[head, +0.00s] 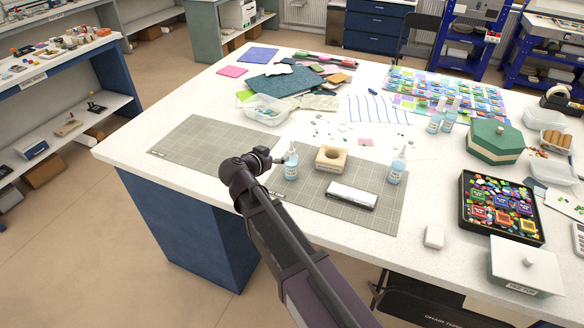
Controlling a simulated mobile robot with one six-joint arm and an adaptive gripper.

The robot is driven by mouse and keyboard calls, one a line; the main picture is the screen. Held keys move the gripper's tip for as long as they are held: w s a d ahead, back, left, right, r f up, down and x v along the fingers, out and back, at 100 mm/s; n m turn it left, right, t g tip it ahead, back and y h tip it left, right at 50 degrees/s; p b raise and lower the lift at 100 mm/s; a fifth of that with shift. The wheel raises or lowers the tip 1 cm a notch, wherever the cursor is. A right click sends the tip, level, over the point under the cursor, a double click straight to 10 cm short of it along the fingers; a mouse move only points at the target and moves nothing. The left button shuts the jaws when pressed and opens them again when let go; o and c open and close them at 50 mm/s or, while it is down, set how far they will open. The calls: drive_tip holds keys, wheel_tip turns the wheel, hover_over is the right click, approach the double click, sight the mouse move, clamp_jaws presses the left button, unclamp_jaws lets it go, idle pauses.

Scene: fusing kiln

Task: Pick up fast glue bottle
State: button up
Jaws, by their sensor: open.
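Several small clear bottles with pale blue contents and nozzle tops stand on the white table. One bottle (291,165) stands upright on the grey grid mat, just right of my gripper. Another bottle (396,170) stands at the mat's right side. Two more (436,121) (450,115) stand close together farther back. The labels are too small to read, so I cannot tell which is the fast glue. My gripper (280,160) is open, low over the mat, its fingertips pointing at the nearest bottle. I cannot tell whether they touch it.
A wooden block with a round hole (330,158) and a white-topped dark case (352,195) lie right of the nearest bottle. A clear tray (265,112) stands behind. A green hexagonal box (495,142) and a black tray of coloured pieces (543,240) are at right. The left grid mat (195,140) is bare.

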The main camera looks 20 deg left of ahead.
sight(290, 150)
drive_tip(key=shift+b+x, duration=0.45)
drive_tip(key=shift+x, duration=1.3)
drive_tip(key=shift+w, duration=0.1)
drive_tip(key=shift+b+x, duration=0.95)
drive_tip(key=shift+x, duration=1.65)
drive_tip(key=shift+d, duration=0.1)
clamp_jaws()
